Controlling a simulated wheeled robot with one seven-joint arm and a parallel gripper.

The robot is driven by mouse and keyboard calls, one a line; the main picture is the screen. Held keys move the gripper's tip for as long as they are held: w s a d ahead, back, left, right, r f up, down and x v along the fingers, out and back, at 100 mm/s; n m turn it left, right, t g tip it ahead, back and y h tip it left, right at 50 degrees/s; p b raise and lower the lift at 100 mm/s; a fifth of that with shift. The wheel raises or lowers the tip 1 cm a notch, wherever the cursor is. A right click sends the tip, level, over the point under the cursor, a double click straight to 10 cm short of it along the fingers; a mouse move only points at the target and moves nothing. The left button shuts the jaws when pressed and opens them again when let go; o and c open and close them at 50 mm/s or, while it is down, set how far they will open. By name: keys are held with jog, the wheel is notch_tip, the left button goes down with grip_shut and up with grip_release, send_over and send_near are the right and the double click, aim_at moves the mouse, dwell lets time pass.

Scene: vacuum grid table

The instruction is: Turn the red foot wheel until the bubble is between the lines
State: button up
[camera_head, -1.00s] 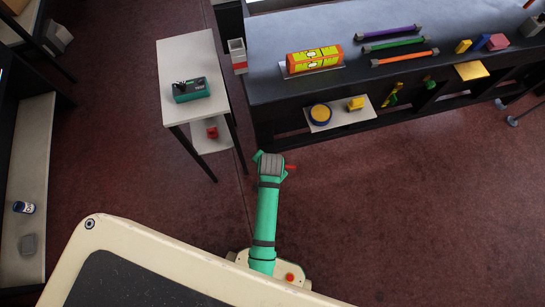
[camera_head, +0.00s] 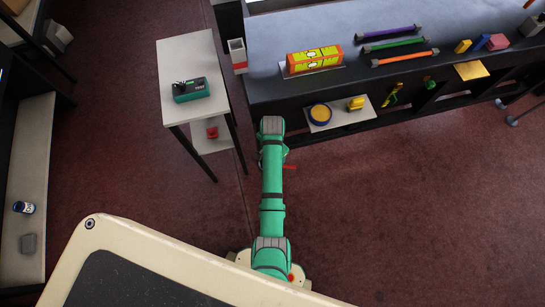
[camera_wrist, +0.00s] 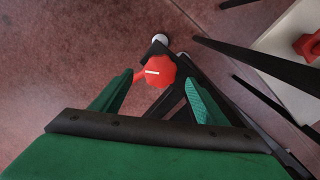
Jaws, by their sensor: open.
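The red foot wheel (camera_wrist: 158,72) has a lobed rim and a white mark on top. In the wrist view it sits low near the floor, at a black angled frame. My gripper (camera_wrist: 157,88) is open, its two green fingers apart on the left and right of the wheel; I cannot tell whether they touch it. In the head view my arm hides the wheel and the gripper, and only a small red piece (camera_head: 289,167) shows to the arm's right. The orange and yellow level (camera_head: 315,60) lies on the bench top; its bubble is too small to place against the lines.
The dark bench (camera_head: 360,28) also bears purple, green and orange bars. A low shelf (camera_head: 338,118) on it holds a round blue and yellow item. A white side table (camera_head: 190,52) with a green device (camera_head: 191,89) stands left. Open floor (camera_head: 390,210) lies right.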

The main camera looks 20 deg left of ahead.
jog(key=shift+f, duration=2.1)
jog(key=c, duration=1.1)
jog(key=shift+n, duration=0.3)
jog(key=n, duration=0.4)
jog(key=shift+n, duration=2.5)
